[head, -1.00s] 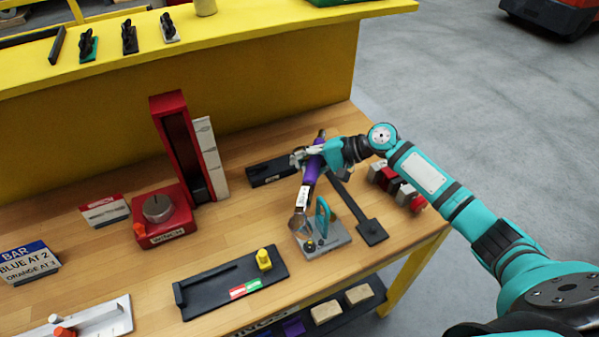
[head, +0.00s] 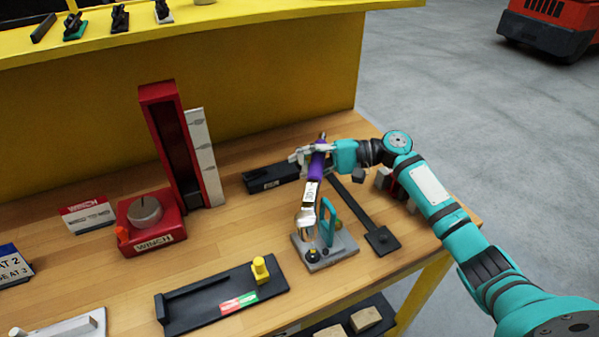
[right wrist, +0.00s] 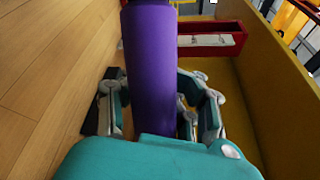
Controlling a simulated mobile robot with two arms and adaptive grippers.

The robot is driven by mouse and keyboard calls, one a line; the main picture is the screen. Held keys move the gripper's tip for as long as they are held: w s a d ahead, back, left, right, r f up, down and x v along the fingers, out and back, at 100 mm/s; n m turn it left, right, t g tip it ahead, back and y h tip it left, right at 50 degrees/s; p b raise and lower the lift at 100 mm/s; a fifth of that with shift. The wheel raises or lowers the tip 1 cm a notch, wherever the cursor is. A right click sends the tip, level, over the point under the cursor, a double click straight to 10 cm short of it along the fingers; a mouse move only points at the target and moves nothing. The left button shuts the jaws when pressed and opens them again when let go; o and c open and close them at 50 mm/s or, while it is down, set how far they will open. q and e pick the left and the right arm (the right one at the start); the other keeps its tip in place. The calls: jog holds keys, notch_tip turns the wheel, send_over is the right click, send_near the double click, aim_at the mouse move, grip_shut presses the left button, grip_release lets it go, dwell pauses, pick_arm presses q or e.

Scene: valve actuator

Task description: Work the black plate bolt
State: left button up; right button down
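The black plate (head: 195,313) with a raised bar, a yellow knob (head: 260,269) and a red and green label (head: 239,304) lies at the front of the bench. The knob stands at its right end, by the green part of the label. My right gripper (head: 314,158) is shut on the purple handle (right wrist: 151,70) of a wrench-like tool. The tool's metal head (head: 306,218) hangs over a grey plate (head: 326,252) with a teal upright, right of the black plate. I cannot tell whether the head touches anything. My left gripper is not in view.
A red winch (head: 152,228) with a tall red frame stands left. A black block (head: 270,178) lies behind the tool. A long black bar (head: 358,212) lies right of the grey plate. Bare wood lies between the winch and the black plate.

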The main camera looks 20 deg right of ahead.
jog(key=shift+y, duration=0.3)
jog(key=shift+f+b, duration=1.75)
jog(key=shift+f, duration=0.6)
jog(key=shift+s+r+n+g+y+b, duration=0.15)
jog(key=shift+n+g+y+b, duration=0.25)
jog(key=shift+b, duration=0.65)
jog(key=shift+s+a+r+n+y+b, duration=0.2)
jog(key=shift+s+n+y+b, duration=0.15)
jog(key=shift+b, duration=0.45)
jog(key=shift+g, duration=0.3)
jog(key=shift+s, duration=0.1)
